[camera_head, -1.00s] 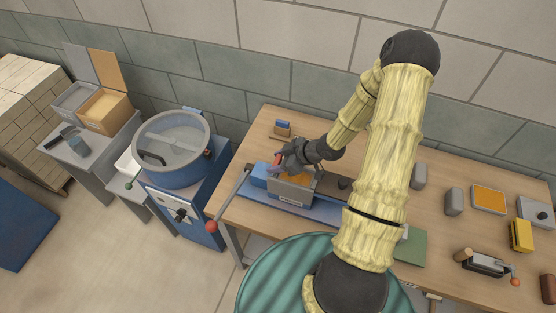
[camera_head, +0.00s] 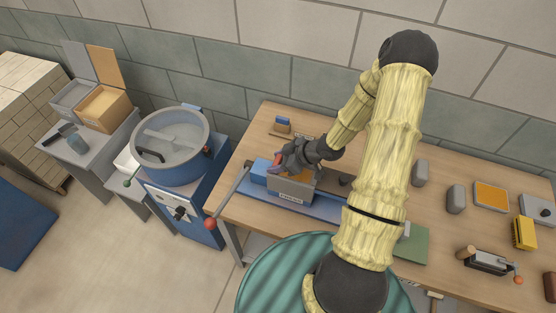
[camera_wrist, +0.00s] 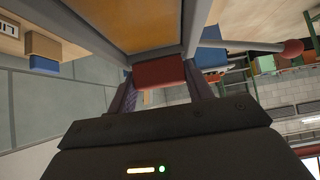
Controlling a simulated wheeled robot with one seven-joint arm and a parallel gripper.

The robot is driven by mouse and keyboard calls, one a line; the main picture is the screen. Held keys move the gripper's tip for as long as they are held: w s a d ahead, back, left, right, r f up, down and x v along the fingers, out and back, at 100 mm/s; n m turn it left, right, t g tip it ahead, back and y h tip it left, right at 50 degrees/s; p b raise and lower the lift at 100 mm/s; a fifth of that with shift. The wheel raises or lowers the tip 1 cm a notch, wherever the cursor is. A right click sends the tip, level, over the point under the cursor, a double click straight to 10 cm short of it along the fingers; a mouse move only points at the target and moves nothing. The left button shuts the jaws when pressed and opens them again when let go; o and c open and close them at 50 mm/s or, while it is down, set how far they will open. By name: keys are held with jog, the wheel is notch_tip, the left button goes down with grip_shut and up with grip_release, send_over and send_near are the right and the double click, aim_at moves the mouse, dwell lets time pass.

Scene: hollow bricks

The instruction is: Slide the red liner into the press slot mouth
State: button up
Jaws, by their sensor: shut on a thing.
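My gripper (camera_head: 279,165) is shut on the red liner (camera_wrist: 159,73), which shows as a small red block between the fingers in the wrist view. In the head view only a bit of red shows at the fingertips. The press (camera_head: 291,187) is a grey box with a label on its front and an orange-brown inside, set on a blue base. The gripper is at the press's upper left end. In the wrist view the liner lies right at the end wall of the press box (camera_wrist: 140,22). I cannot tell whether it is inside the slot mouth.
A long lever with a red knob (camera_head: 210,223) stands out at the press's left. A small wooden block with a blue top (camera_head: 283,125) sits behind it. Grey blocks (camera_head: 421,172) and an orange tray (camera_head: 490,195) stand on the right of the table. A round mixer (camera_head: 171,148) is left.

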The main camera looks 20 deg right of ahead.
jog(key=o, duration=1.1)
jog(key=v, duration=1.7)
jog(key=shift+d+r+p, duration=0.15)
jog(key=shift+p, duration=0.2)
